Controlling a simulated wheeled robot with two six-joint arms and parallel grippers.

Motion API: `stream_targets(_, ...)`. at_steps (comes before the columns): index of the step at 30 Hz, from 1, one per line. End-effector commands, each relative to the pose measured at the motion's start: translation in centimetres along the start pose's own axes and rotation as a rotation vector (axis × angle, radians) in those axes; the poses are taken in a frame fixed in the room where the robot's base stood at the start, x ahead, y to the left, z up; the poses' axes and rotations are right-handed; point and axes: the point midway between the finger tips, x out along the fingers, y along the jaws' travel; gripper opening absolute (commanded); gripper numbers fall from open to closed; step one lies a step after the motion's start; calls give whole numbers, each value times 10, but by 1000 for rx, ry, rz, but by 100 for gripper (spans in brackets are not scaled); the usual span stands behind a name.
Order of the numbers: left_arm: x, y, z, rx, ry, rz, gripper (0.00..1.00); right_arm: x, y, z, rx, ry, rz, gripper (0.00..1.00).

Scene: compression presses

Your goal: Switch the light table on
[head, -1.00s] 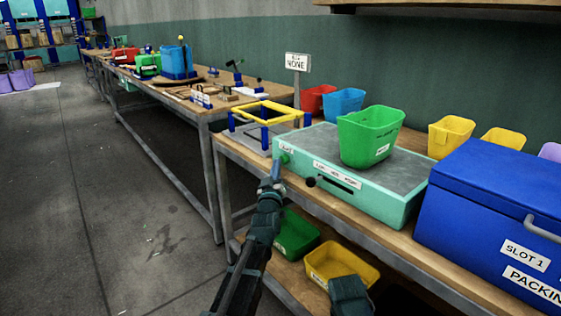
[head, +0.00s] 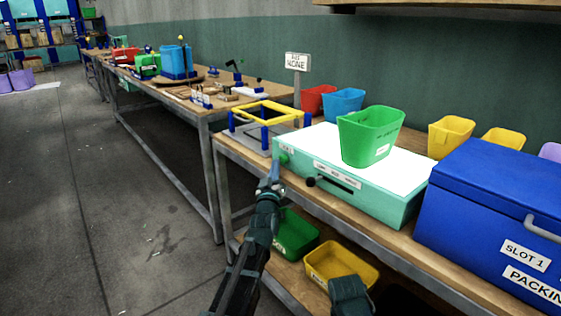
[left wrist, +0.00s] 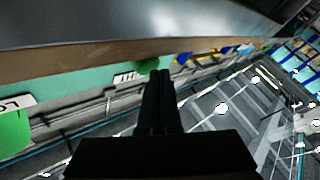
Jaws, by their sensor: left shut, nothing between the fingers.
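The light table (head: 350,205) is a teal box on the wooden bench, and its top panel glows bright white. A small green button (head: 284,158) sits at the left end of its front face. The button also shows in the left wrist view (left wrist: 149,66), just beyond my fingertips. My left gripper (head: 277,172) is shut and empty, with its tips at or very near the button. I cannot tell whether they touch it. A black knob (head: 310,182) and a dark slot are farther right on the same face.
A green bin (head: 368,135) stands on the glowing panel. A blue case (head: 500,215) is to the right, and a yellow frame on blue posts (head: 264,112) is to the left. Green (head: 296,236) and yellow (head: 340,264) bins sit on the lower shelf. The floor at left is clear.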

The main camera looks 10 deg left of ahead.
Motion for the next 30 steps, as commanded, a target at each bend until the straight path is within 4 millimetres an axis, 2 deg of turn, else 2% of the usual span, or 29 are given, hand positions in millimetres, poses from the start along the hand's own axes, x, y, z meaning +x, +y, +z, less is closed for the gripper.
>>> stream_targets(11,-4,-3,-3,-1,1,-1,0,0,0,0,0,0,0,100)
stream_targets(30,-43,-31,-31,0,1,-2,0,0,0,0,0,0,0,100)
